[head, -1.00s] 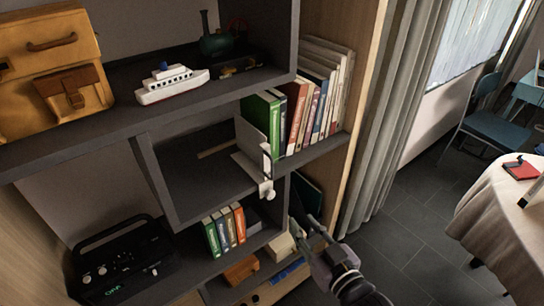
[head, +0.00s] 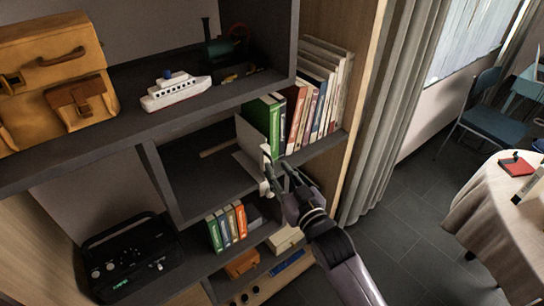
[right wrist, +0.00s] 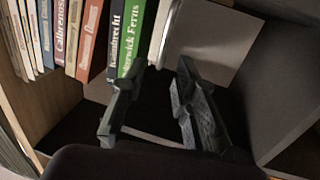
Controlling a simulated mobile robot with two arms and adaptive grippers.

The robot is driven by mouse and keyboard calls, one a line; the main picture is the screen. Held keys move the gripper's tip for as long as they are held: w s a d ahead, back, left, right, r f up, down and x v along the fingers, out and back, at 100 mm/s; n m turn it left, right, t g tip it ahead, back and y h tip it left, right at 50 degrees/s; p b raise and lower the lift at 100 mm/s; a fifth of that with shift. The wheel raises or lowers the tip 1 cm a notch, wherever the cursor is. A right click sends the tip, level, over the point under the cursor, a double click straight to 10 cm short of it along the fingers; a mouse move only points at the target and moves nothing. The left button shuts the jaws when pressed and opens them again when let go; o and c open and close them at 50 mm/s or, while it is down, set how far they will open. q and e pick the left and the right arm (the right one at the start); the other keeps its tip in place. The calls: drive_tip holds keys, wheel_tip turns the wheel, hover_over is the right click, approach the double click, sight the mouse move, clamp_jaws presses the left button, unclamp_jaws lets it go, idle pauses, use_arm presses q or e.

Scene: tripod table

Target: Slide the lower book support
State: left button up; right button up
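The white book support (head: 250,139) stands on the middle shelf, its upright plate against the left end of a row of books. Its front edge has a white strip with knobs (head: 266,165). In the right wrist view its pale plate (right wrist: 210,42) shows beyond the fingers, beside the green book. My right gripper (head: 281,175) is in front of this shelf, close beside the strip; I cannot tell whether it touches. In the right wrist view its two fingers (right wrist: 155,105) are spread apart with nothing clearly between them. My left gripper is not in view.
The row of books (head: 305,107) fills the shelf's right side; the shelf left of the support is empty. A toy ship (head: 176,91) and a brown bag (head: 55,85) stand above. Lower are small books (head: 227,227) and a black radio (head: 128,262). A curtain hangs right.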

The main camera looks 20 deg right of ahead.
sight(272, 163)
drive_tip(key=shift+w+a+p, duration=0.2)
drive_tip(key=shift+w, duration=0.9)
drive_tip(key=shift+w+a+p, duration=0.15)
drive_tip(key=shift+w+p, duration=0.05)
drive_tip(key=shift+w, duration=0.9)
clamp_jaws()
